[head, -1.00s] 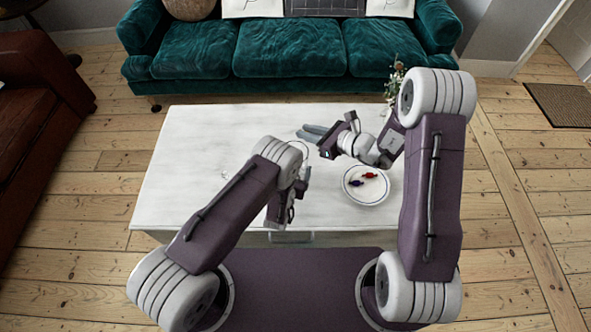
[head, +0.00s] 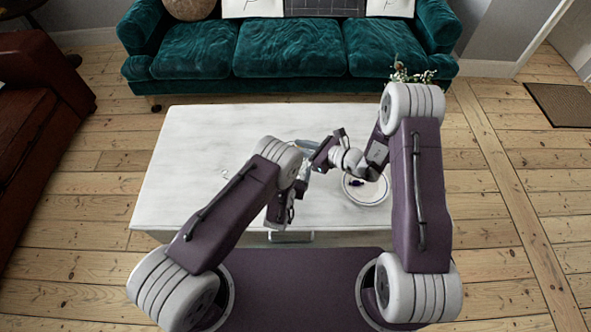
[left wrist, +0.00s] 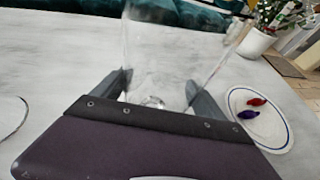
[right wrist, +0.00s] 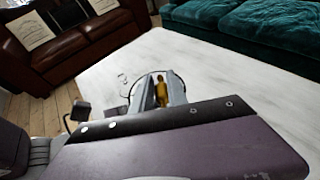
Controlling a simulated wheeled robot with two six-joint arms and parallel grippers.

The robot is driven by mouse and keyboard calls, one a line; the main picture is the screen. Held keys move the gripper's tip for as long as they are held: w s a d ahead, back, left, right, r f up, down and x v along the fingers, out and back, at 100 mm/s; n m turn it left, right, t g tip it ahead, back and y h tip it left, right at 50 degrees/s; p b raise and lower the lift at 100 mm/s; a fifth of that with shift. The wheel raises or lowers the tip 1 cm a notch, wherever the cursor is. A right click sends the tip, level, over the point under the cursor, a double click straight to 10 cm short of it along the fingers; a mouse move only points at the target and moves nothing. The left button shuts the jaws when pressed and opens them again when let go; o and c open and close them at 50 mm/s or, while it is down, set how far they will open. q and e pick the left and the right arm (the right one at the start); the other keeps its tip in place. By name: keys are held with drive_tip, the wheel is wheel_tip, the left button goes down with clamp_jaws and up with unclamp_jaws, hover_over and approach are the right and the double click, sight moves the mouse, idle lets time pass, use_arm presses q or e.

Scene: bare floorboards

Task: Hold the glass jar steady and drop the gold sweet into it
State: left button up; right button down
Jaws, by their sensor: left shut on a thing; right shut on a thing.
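The clear glass jar (left wrist: 165,55) stands between the fingers of my left gripper (left wrist: 160,92), which is shut on it. In the head view my left gripper (head: 290,205) is low over the table's front part, and the jar is hard to make out there. My right gripper (right wrist: 161,95) is shut on the gold sweet (right wrist: 161,92), which shows between its fingertips. In the head view my right gripper (head: 306,148) is just behind the left one, and the sweet cannot be made out. A thin round outline shows behind the sweet; I cannot tell whether it is the jar's rim.
A white plate with a blue ring (head: 372,201) lies on the white table (head: 200,160) at the right. It holds a red sweet (left wrist: 256,101) and a purple sweet (left wrist: 248,114). A potted plant (left wrist: 262,35) stands behind the plate. The table's left side is mostly clear.

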drive_tip(key=c, duration=1.2)
unclamp_jaws()
drive_tip(key=shift+c, duration=0.2)
drive_tip(key=v, duration=1.2)
